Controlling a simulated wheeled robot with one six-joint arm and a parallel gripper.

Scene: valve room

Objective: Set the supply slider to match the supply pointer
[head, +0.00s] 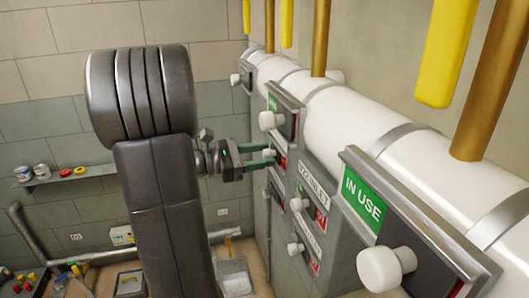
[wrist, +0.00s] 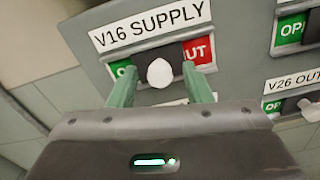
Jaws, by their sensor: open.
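The supply slider's white round knob (wrist: 159,73) sits about mid-slot under the "V16 SUPPLY" sign (wrist: 152,26) in the wrist view. A green label (wrist: 123,70), partly hidden by a finger, is left of it, and a red label ending in "UT" (wrist: 198,53) is right of it. My gripper (wrist: 160,68) is open, with one green finger on each side of the knob and visible gaps to both. In the head view my gripper (head: 271,155) reaches the panel from the left, around that small white knob. I cannot make out a supply pointer.
Other sliders are close by: "V26 OUT" (wrist: 290,105) at lower right in the wrist view, and "V22 INLET" (head: 313,188) in the head view. An "IN USE" plate (head: 362,203) with a white knob (head: 387,268) juts out nearer, below a white pipe (head: 350,125). A shelf (head: 65,179) is at left.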

